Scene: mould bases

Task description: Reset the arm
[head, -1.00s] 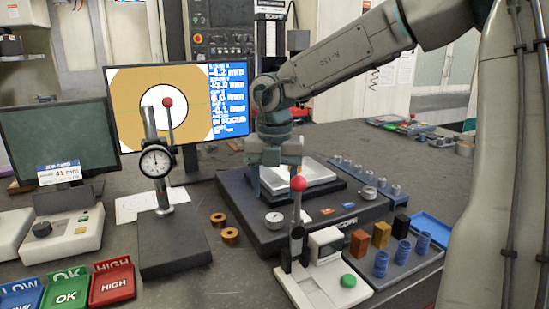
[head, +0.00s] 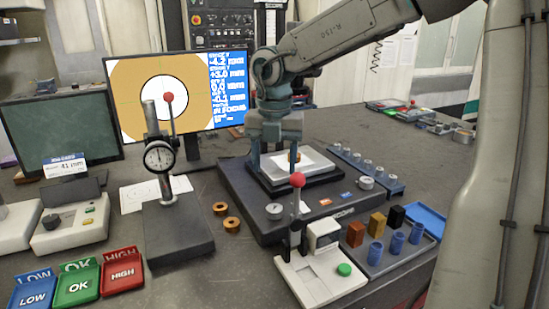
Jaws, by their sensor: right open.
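My right gripper (head: 276,158) hangs from its arm over the black fixture base (head: 236,196) in the middle of the bench. Its two fingers point down and are apart, with nothing seen between them. A small brass-coloured ring (head: 294,157) sits on the white plate (head: 312,168) just under and beside the right-hand finger. I cannot tell whether the finger touches it. My left gripper is not in view.
A dial gauge stand (head: 160,158) stands left of the fixture, with two copper rings (head: 231,223) between them. A red-knobbed white device (head: 322,279) stands in front. A tray (head: 395,257) holds coloured blocks and blue cylinders. LOW, OK and HIGH bins (head: 77,286) are front left.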

